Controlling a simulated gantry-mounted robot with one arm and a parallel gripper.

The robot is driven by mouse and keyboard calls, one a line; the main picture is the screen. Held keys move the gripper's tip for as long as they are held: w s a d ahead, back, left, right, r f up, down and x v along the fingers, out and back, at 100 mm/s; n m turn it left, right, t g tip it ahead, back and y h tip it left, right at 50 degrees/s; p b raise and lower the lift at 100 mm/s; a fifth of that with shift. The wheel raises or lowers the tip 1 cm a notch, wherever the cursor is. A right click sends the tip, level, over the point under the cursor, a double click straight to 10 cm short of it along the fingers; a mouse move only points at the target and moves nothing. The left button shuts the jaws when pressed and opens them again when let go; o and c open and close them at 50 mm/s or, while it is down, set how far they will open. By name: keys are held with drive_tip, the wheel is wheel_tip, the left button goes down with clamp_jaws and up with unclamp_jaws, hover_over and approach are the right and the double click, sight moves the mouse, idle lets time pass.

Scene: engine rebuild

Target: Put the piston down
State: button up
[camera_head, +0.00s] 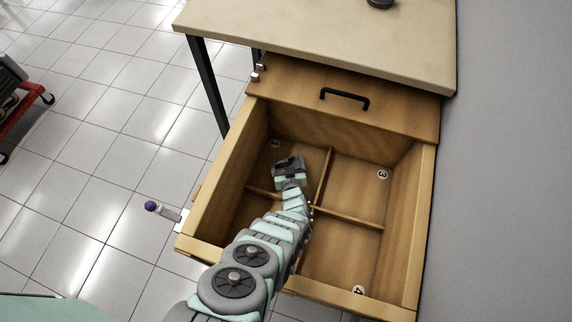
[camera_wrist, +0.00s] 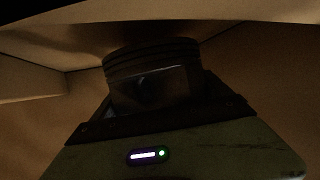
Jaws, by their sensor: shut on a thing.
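The piston (camera_wrist: 152,75) shows in the wrist view as a dark, ringed cylinder held in my gripper (camera_head: 288,164). In the head view my gripper reaches down into the far left compartment of a wooden box (camera_head: 215,200), and I cannot make out the piston there. The gripper is shut on the piston; its dark jaw edge also shows in the wrist view. The wrist view is dim, so I cannot tell whether the piston touches the compartment floor.
Low dividers (camera_head: 345,217) split the box into compartments; those on the right, marked 3 (camera_head: 382,174) and 4 (camera_head: 358,290), look empty. A table (camera_head: 320,35) stands behind, and a grey wall (camera_head: 510,160) rises at the right.

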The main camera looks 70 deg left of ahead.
wheel_tip(320, 180, down, 3)
drive_tip(key=shift+s+r+b, duration=0.15)
drive_tip(key=shift+b, duration=0.6)
drive_tip(key=shift+d, duration=0.15)
drive_tip(key=shift+r, duration=0.15)
drive_tip(key=o, duration=1.7)
